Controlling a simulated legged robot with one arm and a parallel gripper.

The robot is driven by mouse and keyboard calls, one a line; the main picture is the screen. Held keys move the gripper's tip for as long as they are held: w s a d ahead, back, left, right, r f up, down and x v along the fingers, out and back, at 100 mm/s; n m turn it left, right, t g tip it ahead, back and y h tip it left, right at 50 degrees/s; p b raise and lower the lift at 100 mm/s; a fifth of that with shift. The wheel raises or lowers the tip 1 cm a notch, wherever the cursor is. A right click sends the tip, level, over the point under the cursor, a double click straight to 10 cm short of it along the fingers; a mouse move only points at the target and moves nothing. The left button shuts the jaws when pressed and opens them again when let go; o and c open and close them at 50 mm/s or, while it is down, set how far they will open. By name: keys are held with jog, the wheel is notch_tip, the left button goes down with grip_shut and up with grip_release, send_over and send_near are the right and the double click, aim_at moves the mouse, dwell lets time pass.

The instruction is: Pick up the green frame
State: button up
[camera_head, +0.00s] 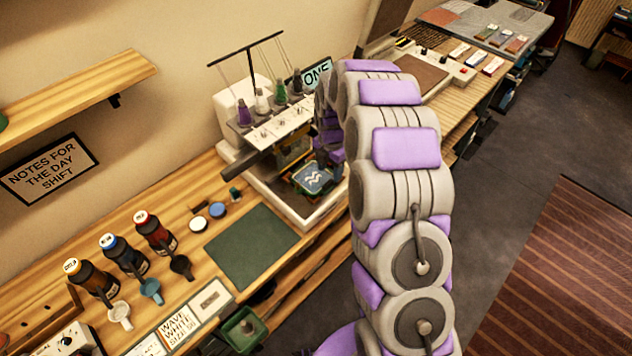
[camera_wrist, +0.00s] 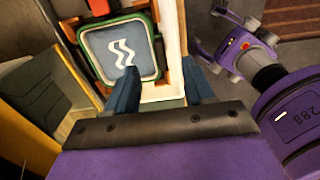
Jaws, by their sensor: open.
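The green frame (camera_wrist: 160,50) is a rounded square rim around a grey-blue patch with white wavy lines. It shows at the top of the wrist view, left of centre. In the head view the green frame (camera_head: 297,181) is on the embroidery machine, below its needle head. My gripper (camera_wrist: 160,78) is open, with two dark blue fingers apart. The left fingertip overlaps the frame's lower right part in the wrist view; the right fingertip is to the right of the frame. I cannot tell whether they touch. In the head view my arm hides most of the gripper.
The white embroidery machine (camera_head: 238,118) carries several thread spools. A green mat (camera_head: 252,247) lies in front of it on the wooden table. Bottles (camera_head: 122,256) and small cups stand at the left. A second workbench (camera_head: 470,100) is behind my arm.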

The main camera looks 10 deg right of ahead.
aim_at(326, 183)
jog(key=shift+f, duration=0.8)
jog(key=shift+a+f, duration=0.2)
jog(key=shift+f, duration=0.25)
jog(key=f, duration=0.1)
jog(key=f+b, duration=0.1)
jog(key=f, duration=0.2)
jog(key=shift+a+f, duration=0.15)
jog(key=shift+a, duration=0.25)
jog(key=shift+d+f+b, duration=0.1)
jog(key=shift+f+b, duration=0.1)
jog(key=shift+b, duration=0.1)
jog(key=shift+s+d, duration=0.1)
jog(key=shift+d, duration=0.05)
jog(key=shift+c, duration=0.5)
grip_shut()
